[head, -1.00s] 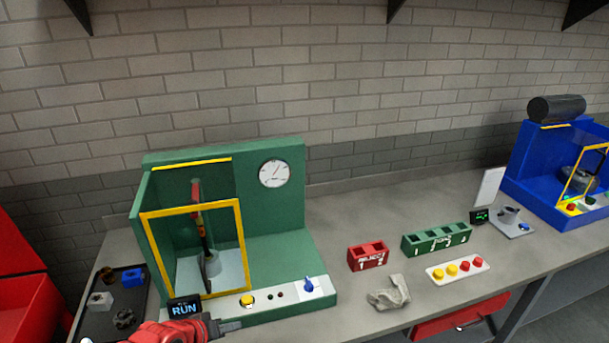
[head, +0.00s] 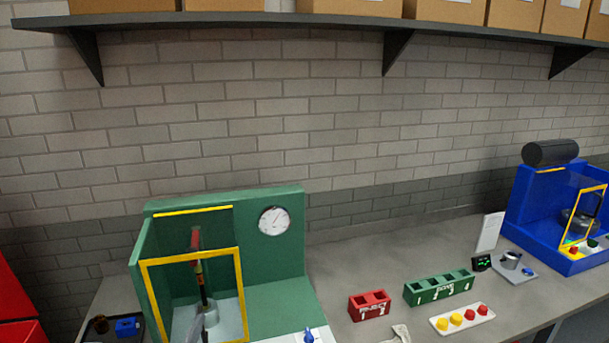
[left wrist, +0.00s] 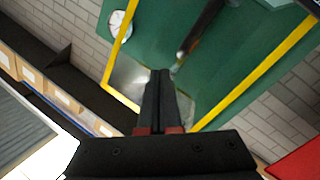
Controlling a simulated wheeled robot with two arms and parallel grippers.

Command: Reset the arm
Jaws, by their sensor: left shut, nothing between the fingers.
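In the left wrist view my left gripper (left wrist: 160,76) is shut, with nothing between its dark fingers. It points toward the green machine (left wrist: 150,45) and its yellow door frame (left wrist: 262,72). I cannot make out the gripper in the head view. There the green machine (head: 274,262) stands at the lower left, with a dial (head: 274,221) on its back panel. Its yellow-framed door (head: 241,290) is in front of a dark upright tool (head: 202,285). The machine's front is cut off by the lower edge. My right gripper is in neither view.
A red block holder (head: 369,307), a green block holder (head: 438,288) and a white strip with yellow and red buttons (head: 462,319) lie on the bench. A blue machine (head: 530,195) stands at the far right. A shelf (head: 340,22) with boxes hangs above.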

